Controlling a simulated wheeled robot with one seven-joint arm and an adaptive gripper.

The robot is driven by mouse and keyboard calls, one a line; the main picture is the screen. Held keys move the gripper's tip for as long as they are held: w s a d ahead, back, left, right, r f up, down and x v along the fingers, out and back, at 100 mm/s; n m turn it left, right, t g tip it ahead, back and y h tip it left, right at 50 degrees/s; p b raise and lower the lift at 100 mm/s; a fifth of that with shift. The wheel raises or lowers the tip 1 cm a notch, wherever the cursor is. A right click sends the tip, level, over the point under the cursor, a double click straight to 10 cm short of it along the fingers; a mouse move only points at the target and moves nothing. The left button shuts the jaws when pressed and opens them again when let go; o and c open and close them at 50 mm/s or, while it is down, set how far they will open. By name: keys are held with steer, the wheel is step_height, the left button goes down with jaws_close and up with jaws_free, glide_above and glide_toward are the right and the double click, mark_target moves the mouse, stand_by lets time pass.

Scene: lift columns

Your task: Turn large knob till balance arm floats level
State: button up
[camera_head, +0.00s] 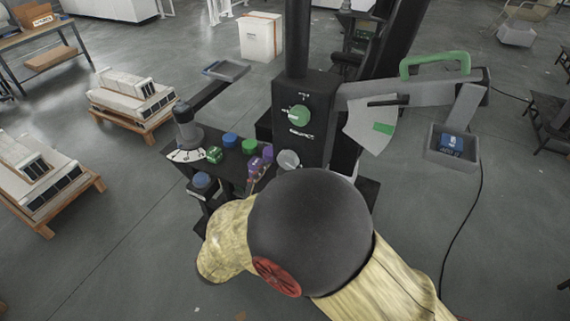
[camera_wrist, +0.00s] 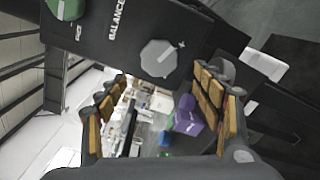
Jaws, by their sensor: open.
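A grey lobed knob (camera_head: 289,159) sits low on the dark column's box (camera_head: 318,92). In the wrist view the knob (camera_wrist: 159,58) has a "+" mark beside it and "BALANCE" lettering to its left. A green knob (camera_head: 299,115) is higher on the box. The grey balance arm (camera_head: 350,93) extends right from the column, with a green handle (camera_head: 435,63) on top. Its black pointer (camera_head: 388,100) lies above the green band (camera_head: 383,128) on a pale sector scale. My gripper (camera_wrist: 160,80) is open and empty, with the knob just beyond its fingertips; my arm hides it in the head view.
A dark panel left of the column bears blue (camera_head: 230,139), green (camera_head: 249,146) and purple (camera_head: 254,164) pieces. Pallets (camera_head: 130,120) stand left; floor between is clear.

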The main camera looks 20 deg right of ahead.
steer(key=b+x, duration=0.1)
steer(key=x, duration=0.7)
steer(key=shift+s+r+m, duration=0.15)
steer(key=shift+r+m, duration=0.05)
steer(key=shift+m, duration=0.1)
steer(key=shift+d, duration=0.15)
steer(key=shift+c, duration=0.6)
steer(key=c, duration=1)
